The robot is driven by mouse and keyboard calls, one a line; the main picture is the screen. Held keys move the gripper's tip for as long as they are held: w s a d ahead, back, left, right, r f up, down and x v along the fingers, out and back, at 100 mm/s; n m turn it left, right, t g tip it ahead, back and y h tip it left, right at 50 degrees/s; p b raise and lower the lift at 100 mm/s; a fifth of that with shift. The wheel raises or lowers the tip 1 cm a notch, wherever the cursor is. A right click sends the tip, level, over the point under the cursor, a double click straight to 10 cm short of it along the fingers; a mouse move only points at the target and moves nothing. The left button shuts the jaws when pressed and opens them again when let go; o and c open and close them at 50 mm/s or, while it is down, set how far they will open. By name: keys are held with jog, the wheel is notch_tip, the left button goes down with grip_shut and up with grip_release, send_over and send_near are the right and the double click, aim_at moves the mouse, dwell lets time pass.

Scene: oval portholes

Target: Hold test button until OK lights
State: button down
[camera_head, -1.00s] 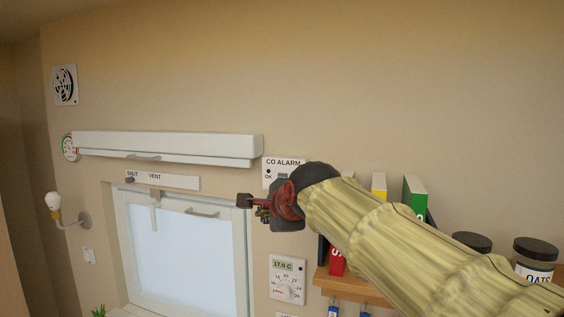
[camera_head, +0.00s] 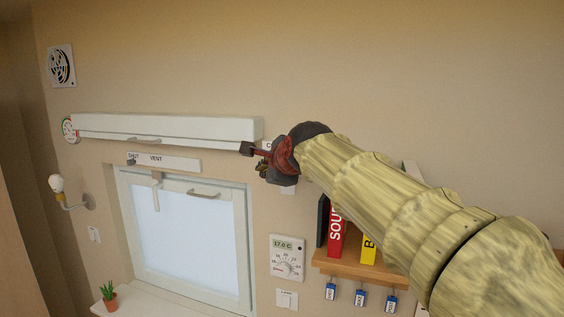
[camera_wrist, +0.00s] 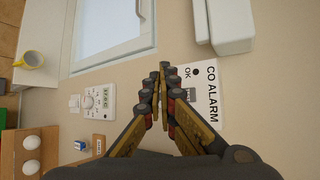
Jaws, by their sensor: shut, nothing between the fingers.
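The CO alarm (camera_wrist: 211,92) is a white wall plate with black lettering, just right of my fingertips in the wrist view. Its round OK lamp (camera_wrist: 195,72) is dark. A grey button-like patch (camera_wrist: 190,94) below it is partly covered by my right finger. My gripper (camera_wrist: 164,68) is shut and empty, fingertips together left of the plate. Whether they touch the wall cannot be told. In the head view my gripper (camera_head: 247,150) hides most of the alarm; only a corner (camera_head: 268,145) and the lower edge show.
A long white housing (camera_head: 170,130) juts from the wall left of my gripper, above the window (camera_head: 190,240). A thermostat (camera_head: 287,257) hangs below. A wooden shelf (camera_head: 350,268) with books and hanging tags is at lower right. The wall above is clear.

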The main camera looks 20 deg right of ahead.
jog(key=w+d, duration=0.3)
jog(key=w, duration=0.2)
jog(key=shift+w+d+p, duration=0.15)
jog(key=shift+d+p, duration=0.25)
jog(key=shift+p, duration=0.05)
jog(key=shift+w, duration=0.1)
dwell(1.1)
jog(key=shift+w+d, duration=0.25)
jog(key=shift+w+d, duration=0.2)
jog(key=shift+w, duration=0.1)
dwell(0.9)
jog(key=shift+s, duration=0.1)
dwell(2.0)
jog(key=shift+s+a, duration=0.45)
jog(key=shift+s, duration=0.1)
jog(key=shift+s+a, duration=0.75)
jog(key=shift+s, duration=0.3)
jog(key=shift+s+a, duration=0.75)
jog(key=shift+s, duration=0.3)
